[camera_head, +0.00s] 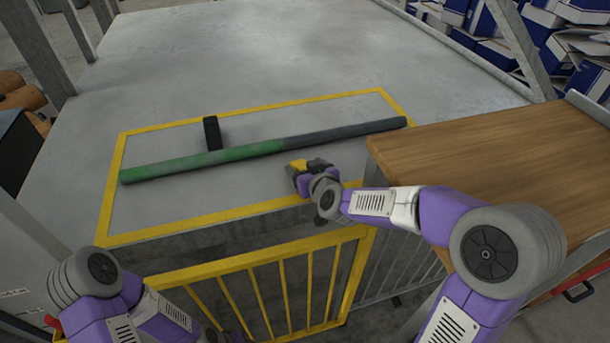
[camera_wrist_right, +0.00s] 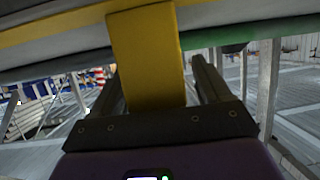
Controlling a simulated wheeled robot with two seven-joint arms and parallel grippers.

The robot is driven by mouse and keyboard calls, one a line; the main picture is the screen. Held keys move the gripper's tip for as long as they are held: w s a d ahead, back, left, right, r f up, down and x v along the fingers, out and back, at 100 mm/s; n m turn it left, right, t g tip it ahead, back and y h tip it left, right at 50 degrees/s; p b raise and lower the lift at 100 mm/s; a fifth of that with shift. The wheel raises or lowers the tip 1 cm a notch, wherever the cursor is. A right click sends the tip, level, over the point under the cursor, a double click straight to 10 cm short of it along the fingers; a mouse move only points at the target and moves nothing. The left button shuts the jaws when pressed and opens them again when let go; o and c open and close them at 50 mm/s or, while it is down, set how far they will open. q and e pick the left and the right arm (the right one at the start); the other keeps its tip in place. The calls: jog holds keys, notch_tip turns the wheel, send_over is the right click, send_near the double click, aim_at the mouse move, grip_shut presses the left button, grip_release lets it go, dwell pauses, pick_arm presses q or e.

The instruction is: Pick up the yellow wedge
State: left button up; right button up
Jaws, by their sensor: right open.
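The yellow wedge (camera_head: 298,165) lies on the grey table, close to the front yellow line, below the long pipe. My right gripper (camera_head: 302,175) reaches it from the front right. In the right wrist view the wedge (camera_wrist_right: 148,52) stands between the two dark fingers of my right gripper (camera_wrist_right: 160,82). The jaws are open, with a visible gap between the wedge and the right-hand finger. The left-hand finger is partly hidden behind the wedge.
A long green and grey pipe (camera_head: 265,147) lies across the yellow-outlined area behind the wedge. A black block (camera_head: 212,132) touches or nearly touches its far side. A wooden table (camera_head: 500,160) stands at the right. A yellow railing (camera_head: 270,290) runs in front below the table edge.

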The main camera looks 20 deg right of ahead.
jog(key=c, duration=1.2)
jog(key=shift+r, duration=0.15)
